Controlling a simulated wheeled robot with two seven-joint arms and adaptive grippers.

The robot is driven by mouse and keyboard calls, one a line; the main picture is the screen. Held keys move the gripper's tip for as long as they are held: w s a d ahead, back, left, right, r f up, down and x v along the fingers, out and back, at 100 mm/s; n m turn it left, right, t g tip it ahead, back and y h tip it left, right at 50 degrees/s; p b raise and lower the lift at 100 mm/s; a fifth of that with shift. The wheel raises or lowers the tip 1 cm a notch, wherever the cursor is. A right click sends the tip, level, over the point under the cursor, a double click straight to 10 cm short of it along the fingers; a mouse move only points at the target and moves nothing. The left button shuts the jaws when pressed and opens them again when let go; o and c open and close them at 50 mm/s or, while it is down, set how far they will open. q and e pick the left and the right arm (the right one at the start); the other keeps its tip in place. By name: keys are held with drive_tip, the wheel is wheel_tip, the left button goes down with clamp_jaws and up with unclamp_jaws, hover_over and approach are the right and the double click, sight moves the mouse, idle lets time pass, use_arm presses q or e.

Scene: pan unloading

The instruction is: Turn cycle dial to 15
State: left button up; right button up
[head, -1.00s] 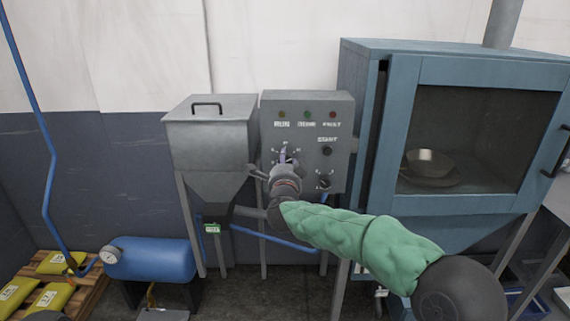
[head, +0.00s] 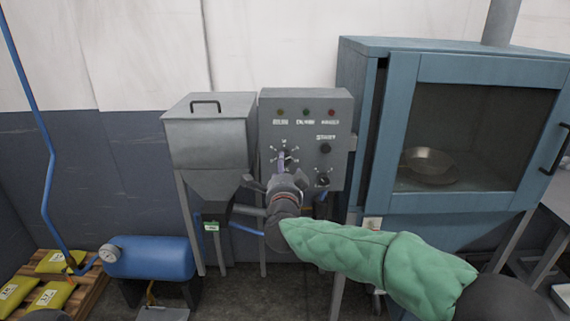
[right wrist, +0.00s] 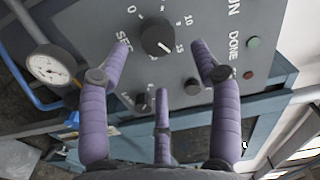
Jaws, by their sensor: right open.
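The cycle dial (head: 284,157) is a dark round knob on the front of the grey control box (head: 335,115). In the right wrist view the dial (right wrist: 157,38) has a ring of numbers around it, and its white mark appears to point to the lower right, toward what looks like 15. My right gripper (head: 284,172) is in front of and below the dial in the head view. In the right wrist view its purple fingers (right wrist: 161,62) are spread and empty, apart from the knob.
A grey hopper (head: 210,130) stands left of the box; a blue cabinet with a window and a metal pan (head: 430,165) stands right. A blue tank (head: 150,258) is at lower left.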

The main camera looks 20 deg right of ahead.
drive_tip(key=v, duration=0.5)
drive_tip(key=shift+s+a, duration=0.1)
drive_tip(key=shift+s, duration=0.3)
drive_tip(key=s+a+f+n+g+y+p, duration=0.1)
drive_tip(key=a+f+n+g+y, duration=0.25)
drive_tip(key=f, duration=1.45)
drive_tip(key=s+f+n+g+y+p, duration=0.15)
drive_tip(key=f+n+g, duration=0.4)
drive_tip(key=f, duration=1.25)
drive_tip(key=s+a+f+n+g+y, duration=0.1)
drive_tip(key=s+f+n+g, duration=0.1)
drive_tip(key=s+f, duration=0.4)
drive_tip(key=s+a+f+n+g+y+p, duration=0.1)
drive_tip(key=s+f+n+g, duration=0.1)
drive_tip(key=s+f, duration=0.5)
drive_tip(key=s+a+f+n+g+y, duration=0.2)
drive_tip(key=s+f, duration=0.5)
drive_tip(key=s, duration=0.8)
drive_tip(key=shift+n+g, duration=0.6)
drive_tip(key=shift+g, duration=0.4)
drive_tip(key=shift+s+f, duration=0.1)
